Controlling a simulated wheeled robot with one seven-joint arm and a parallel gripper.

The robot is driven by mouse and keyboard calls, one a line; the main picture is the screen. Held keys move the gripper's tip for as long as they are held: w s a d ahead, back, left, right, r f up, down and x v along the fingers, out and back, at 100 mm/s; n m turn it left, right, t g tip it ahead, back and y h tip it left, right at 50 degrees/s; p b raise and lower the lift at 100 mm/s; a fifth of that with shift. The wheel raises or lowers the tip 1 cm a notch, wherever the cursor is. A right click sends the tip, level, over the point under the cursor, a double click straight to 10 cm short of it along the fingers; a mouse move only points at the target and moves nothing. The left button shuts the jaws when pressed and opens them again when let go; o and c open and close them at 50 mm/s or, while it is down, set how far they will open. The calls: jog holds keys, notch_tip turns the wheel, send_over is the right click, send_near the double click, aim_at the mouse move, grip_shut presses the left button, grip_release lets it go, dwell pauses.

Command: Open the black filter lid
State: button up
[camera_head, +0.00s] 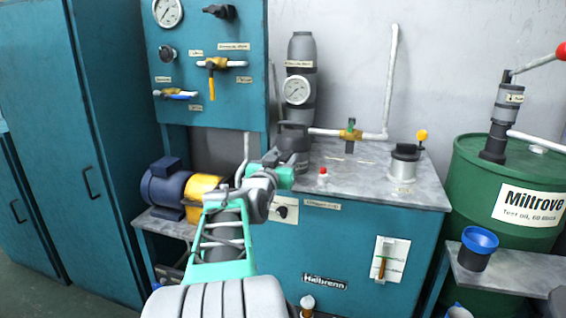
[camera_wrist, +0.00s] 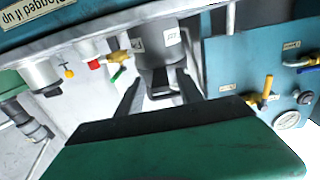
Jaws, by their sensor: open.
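The black filter lid (camera_head: 293,130) tops a dark grey, labelled filter body on the bench, just in front of the tall grey column with a gauge. In the wrist view, which looks upside down, the grey filter body (camera_wrist: 163,40) is ahead, with the dark lid (camera_wrist: 158,76) in the gap between my fingers. My gripper (camera_wrist: 160,80) is open, with one dark finger on each side of the lid. I cannot tell whether the fingers touch it. In the head view my gripper (camera_head: 282,168) is at the filter, its fingertips partly hidden.
A black-capped pot (camera_head: 404,160) and a small red-capped bottle (camera_head: 323,178) stand right of the filter. A pipe with a yellow valve (camera_head: 350,134) runs behind. The gauge panel (camera_head: 210,60) is at left. A green drum (camera_head: 480,190) stands at right.

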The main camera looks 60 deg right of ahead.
jog(key=shift+d, duration=0.3)
jog(key=shift+c, duration=0.4)
grip_shut()
dwell(0.7)
